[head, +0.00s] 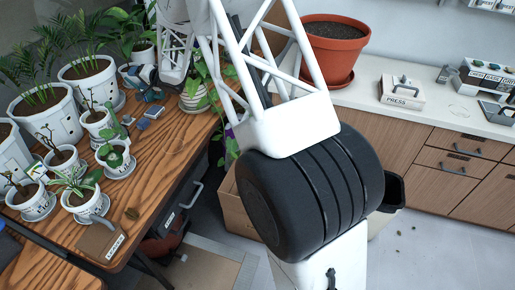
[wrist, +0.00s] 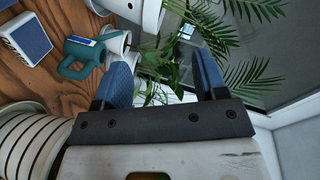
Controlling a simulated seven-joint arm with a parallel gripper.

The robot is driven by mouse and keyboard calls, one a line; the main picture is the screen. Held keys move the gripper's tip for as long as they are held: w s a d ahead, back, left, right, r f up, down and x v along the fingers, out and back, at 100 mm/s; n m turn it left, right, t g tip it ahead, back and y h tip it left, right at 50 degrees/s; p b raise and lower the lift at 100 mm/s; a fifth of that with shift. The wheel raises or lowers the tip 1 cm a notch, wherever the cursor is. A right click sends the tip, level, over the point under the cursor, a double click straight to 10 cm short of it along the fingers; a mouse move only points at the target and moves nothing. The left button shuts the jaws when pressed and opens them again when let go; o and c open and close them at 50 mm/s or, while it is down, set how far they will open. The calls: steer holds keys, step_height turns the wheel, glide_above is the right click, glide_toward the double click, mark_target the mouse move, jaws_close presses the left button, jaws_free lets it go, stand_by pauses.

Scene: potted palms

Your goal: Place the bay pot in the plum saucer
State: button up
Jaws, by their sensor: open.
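My gripper (head: 146,82) is over the back right of the wooden table in the head view. In the wrist view its two blue fingers (wrist: 162,78) are apart, with no pot clamped between them. Green leaves (wrist: 157,72) show in the gap between the fingers, beyond the tips. A white pot (wrist: 140,10) stands further off at the top of the wrist view. Several white potted plants stand on saucers at the left of the head view, one of them a small front pot (head: 81,205). I cannot tell which is the bay pot, and I make out no plum-coloured saucer.
A teal watering can (wrist: 85,55) and a blue-faced box (wrist: 28,38) are left of the fingers. A ribbed white pot (wrist: 35,140) is close by at lower left. A terracotta pot (head: 335,45) stands on the white counter (head: 440,112). The wooden table (head: 165,150) has bare room at its front right.

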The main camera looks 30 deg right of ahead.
steer(key=s+d+r+h, duration=0.3)
steer(key=s+d+r, duration=0.2)
steer(key=s, duration=0.3)
steer(key=s+d+r+g+h, duration=0.1)
steer(key=s+d+r+h, duration=0.35)
steer(key=s, duration=0.35)
steer(key=s+d+r+h, duration=0.3)
steer(key=s+d+r, duration=0.3)
steer(key=s, duration=0.2)
steer(key=s+d+f+n+g, duration=0.1)
steer(key=s+g, duration=0.3)
steer(key=s, duration=1.7)
steer(key=s+d+f+n+g, duration=0.1)
steer(key=s+n+g, duration=0.3)
steer(key=s, duration=1.7)
steer(key=shift+s+d+f, duration=0.15)
steer(key=shift+s+d, duration=0.15)
steer(key=shift+d, duration=0.05)
